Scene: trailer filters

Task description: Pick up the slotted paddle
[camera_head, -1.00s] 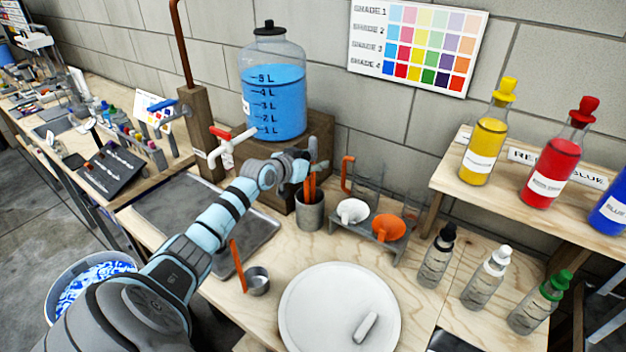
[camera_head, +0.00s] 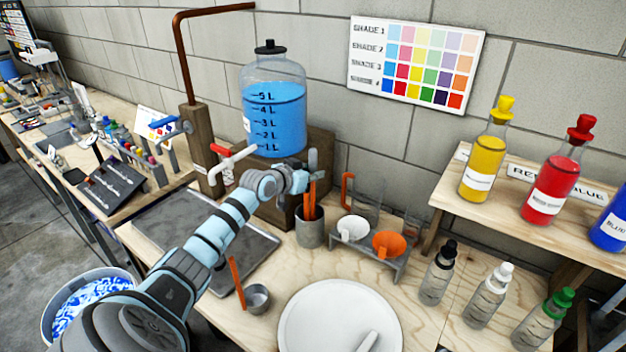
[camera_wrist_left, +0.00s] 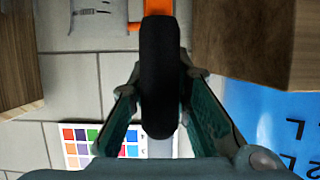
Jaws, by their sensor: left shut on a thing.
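My left gripper (camera_head: 302,180) is at the top of the tools that stand in the grey cup (camera_head: 310,232). In the left wrist view the gripper (camera_wrist_left: 162,82) is shut around a dark, round-ended handle (camera_wrist_left: 160,95) with an orange part beyond it. I take this for the slotted paddle; its slotted end is not clearly visible. In the head view a grey upright piece (camera_head: 313,159) shows just past the fingers. Orange shafts (camera_head: 311,197) run down into the cup below. My right gripper is not in view.
The blue-filled jug (camera_head: 273,115) on its wooden stand is close behind the gripper, with a white tap (camera_head: 228,163) to the left. The rack with white and orange funnels (camera_head: 388,245) stands to the cup's right. A white round plate (camera_head: 320,320) lies in front.

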